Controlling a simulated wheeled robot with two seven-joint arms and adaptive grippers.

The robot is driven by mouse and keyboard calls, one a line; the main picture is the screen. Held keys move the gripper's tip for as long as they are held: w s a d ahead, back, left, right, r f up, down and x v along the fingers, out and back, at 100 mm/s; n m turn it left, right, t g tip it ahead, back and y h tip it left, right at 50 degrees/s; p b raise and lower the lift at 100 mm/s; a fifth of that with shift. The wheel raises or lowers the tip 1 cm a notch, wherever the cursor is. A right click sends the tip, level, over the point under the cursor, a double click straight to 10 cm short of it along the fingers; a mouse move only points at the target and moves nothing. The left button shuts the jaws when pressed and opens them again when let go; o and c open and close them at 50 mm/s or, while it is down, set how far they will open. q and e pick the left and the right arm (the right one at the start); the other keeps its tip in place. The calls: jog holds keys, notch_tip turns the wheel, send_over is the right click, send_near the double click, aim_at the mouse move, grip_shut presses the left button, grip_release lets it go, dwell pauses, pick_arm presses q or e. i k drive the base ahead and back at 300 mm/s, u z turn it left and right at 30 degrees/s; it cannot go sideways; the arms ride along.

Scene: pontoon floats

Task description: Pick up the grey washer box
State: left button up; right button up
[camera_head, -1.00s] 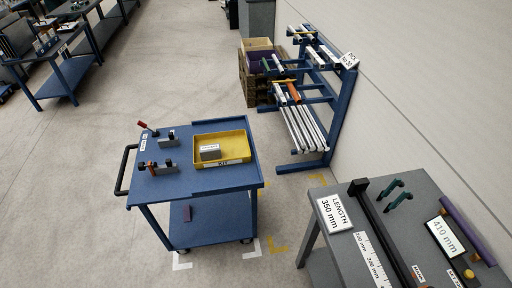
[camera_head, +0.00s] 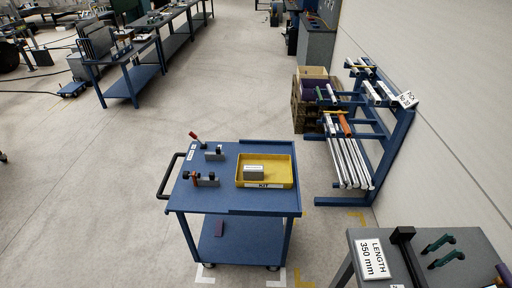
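A small grey box (camera_head: 253,173) with a white label lies in the yellow tray marked KIT (camera_head: 287,161); it looks like the grey washer box, but its label is too small to read. The tray sits on the right part of the blue cart's top (camera_head: 228,197). Neither of my grippers shows in the head view, so nothing of mine is seen near the box.
Clamps (camera_head: 206,179) stand on the cart's left side, near its black handle (camera_head: 169,176). A blue rack (camera_head: 398,150) with profiles stands at right. A grey bench (camera_head: 355,236) with a LENGTH 350 mm sign is lower right. Open floor (camera_head: 90,190) lies left.

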aim_at(251, 172)
jog(key=z, duration=0.1)
jog(key=i, duration=1.15)
jog(key=u, duration=0.15)
